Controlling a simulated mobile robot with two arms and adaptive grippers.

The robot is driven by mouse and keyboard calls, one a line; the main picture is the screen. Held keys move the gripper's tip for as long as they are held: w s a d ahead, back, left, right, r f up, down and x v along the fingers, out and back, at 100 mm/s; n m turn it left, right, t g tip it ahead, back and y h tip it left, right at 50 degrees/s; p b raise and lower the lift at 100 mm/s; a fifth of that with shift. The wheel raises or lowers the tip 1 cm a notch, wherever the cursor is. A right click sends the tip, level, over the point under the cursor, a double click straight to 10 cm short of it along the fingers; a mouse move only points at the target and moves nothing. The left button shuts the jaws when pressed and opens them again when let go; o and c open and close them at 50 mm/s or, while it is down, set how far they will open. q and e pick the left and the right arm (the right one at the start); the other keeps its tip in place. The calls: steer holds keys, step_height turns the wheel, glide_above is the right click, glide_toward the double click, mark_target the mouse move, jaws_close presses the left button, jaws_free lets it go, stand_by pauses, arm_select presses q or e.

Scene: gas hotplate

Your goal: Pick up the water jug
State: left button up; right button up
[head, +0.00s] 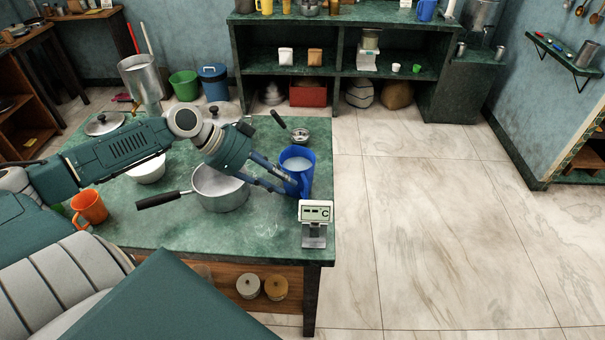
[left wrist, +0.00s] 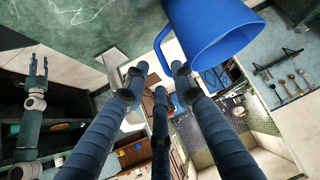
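The blue water jug (head: 301,154) stands upright near the right edge of the green-topped table (head: 170,238), with pale liquid inside. In the left wrist view the jug (left wrist: 212,32) fills the upper right, and its handle (left wrist: 160,42) curves just beyond the fingertips. My left gripper (head: 288,182) reaches the jug's left side from the left. In the left wrist view its fingers (left wrist: 160,75) are spread, with the handle near the gap between them. Whether they touch it cannot be told. My right gripper (left wrist: 38,66) shows open and empty at the left of the left wrist view.
A metal saucepan (head: 220,192) with a black handle stands left of the jug. A small display (head: 315,212) stands at the table's front right. An orange mug (head: 90,207), a white bowl (head: 147,170) and a small pan (head: 300,135) are also on the table. The floor to the right is clear.

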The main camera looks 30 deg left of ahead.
mark_target(306, 194)
steer(key=s+g, duration=0.1)
steer(key=s, duration=0.6)
arm_select(q)
steer(key=x, duration=0.5)
steer(key=shift+w+d+p, duration=0.1)
steer(key=shift+d+p, duration=0.15)
steer(key=shift+p, duration=0.1)
steer(key=x, duration=0.2)
steer(key=shift+w+d+f+p, duration=0.15)
steer(key=shift+f+p, duration=0.15)
steer(key=shift+f, duration=0.1)
steer(key=shift+w+d+f, duration=0.15)
steer(key=shift+f, duration=0.2)
jaws_close()
arm_select(e)
steer(key=shift+w+d+r, duration=0.15)
steer(key=shift+w+r, duration=0.1)
steer(key=shift+w, duration=0.8)
steer(key=shift+w+d+r, duration=0.1)
steer(key=shift+w+r, duration=0.1)
steer(key=shift+w, duration=0.85)
